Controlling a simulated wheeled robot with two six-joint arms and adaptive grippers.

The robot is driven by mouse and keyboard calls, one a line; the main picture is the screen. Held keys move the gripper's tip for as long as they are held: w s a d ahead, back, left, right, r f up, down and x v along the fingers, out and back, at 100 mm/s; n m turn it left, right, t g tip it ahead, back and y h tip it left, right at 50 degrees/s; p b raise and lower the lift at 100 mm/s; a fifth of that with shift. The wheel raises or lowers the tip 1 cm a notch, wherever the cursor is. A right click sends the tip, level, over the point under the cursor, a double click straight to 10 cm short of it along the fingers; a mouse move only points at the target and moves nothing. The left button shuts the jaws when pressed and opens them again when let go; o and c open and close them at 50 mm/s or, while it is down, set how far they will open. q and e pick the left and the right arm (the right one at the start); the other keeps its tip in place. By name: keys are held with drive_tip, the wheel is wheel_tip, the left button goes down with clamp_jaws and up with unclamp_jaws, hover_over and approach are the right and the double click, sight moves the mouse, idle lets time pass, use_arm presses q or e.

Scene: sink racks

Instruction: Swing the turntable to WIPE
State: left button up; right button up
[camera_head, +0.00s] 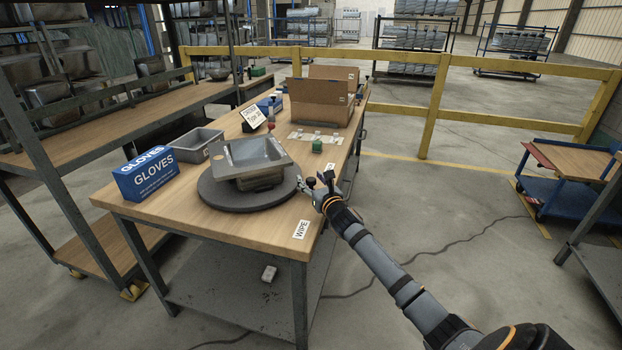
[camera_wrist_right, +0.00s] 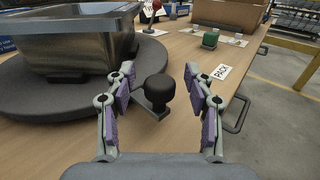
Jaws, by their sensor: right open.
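The round dark grey turntable (camera_head: 216,197) sits on the wooden table, with a steel sink (camera_head: 252,158) on it. In the right wrist view the turntable (camera_wrist_right: 40,118) fills the left side, with the sink (camera_wrist_right: 70,50) above. A black knob (camera_wrist_right: 159,88) stands on a small tab at the turntable's right edge. My right gripper (camera_head: 318,184) is open at that edge. Its two fingers (camera_wrist_right: 159,72) stand on either side of the knob, with visible gaps. The WIPE label (camera_head: 301,229) lies at the table's front right corner. The PACK label (camera_wrist_right: 221,71) lies farther back along the right edge. My left gripper is not in view.
A blue GLOVES box (camera_head: 147,176) and a grey bin (camera_head: 196,145) stand left of the turntable. A green-topped block (camera_head: 317,146) and cardboard boxes (camera_head: 322,99) stand behind. A handle (camera_wrist_right: 238,114) sticks out from the table's right edge. Tabletop between turntable and WIPE label is clear.

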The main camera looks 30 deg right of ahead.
drive_tip(key=shift+w, duration=0.3)
drive_tip(key=shift+c, duration=0.2)
clamp_jaws()
